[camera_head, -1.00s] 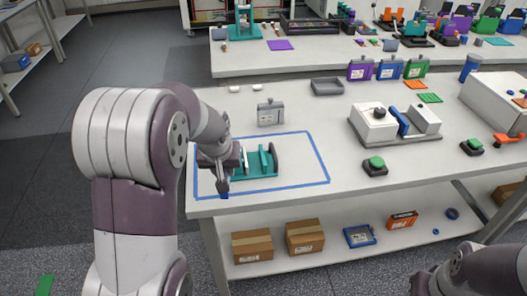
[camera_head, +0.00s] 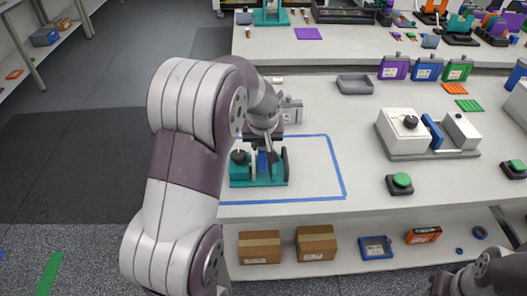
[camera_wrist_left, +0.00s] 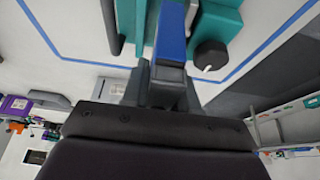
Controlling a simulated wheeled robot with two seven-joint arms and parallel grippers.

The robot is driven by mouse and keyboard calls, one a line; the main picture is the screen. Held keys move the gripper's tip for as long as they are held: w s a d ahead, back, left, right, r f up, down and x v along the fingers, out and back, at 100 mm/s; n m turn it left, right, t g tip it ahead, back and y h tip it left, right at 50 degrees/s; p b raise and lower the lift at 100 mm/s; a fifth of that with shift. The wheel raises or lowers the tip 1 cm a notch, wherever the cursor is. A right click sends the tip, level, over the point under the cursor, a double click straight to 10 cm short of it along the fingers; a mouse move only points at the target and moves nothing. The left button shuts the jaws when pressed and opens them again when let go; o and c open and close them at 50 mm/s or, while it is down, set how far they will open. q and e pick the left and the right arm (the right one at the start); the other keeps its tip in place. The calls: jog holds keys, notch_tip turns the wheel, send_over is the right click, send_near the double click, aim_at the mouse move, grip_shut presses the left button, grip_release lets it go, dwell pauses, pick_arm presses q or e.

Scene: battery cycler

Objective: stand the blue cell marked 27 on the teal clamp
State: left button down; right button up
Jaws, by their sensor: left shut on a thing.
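The teal clamp (camera_head: 262,181) sits inside the blue taped outline near the bench's front edge, with a dark knob at its left end. My left gripper (camera_head: 267,152) is above it, shut on a blue cell (camera_head: 262,163), which is over or between the clamp's upright parts. In the left wrist view the blue cell (camera_wrist_left: 172,35) sticks out from the fingers (camera_wrist_left: 158,85), beside the teal clamp body (camera_wrist_left: 218,28). Its number cannot be read, and I cannot tell whether its bottom touches the clamp. My right arm shows at the bottom right; its gripper is not clear.
A white device (camera_head: 406,138) and a green button (camera_head: 401,181) are to the right. The taped area's right part is clear.

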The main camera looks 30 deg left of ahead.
pick_arm(q)
jog(key=shift+w+f, duration=0.25)
jog(key=shift+f, duration=0.1)
notch_tip(320, 180, down, 4)
jog(key=shift+r, duration=0.2)
jog(key=shift+s+d, duration=0.1)
jog(key=shift+s, duration=0.05)
pick_arm(e)
jog(key=shift+s, duration=0.15)
pick_arm(q)
jog(key=shift+f, duration=0.15)
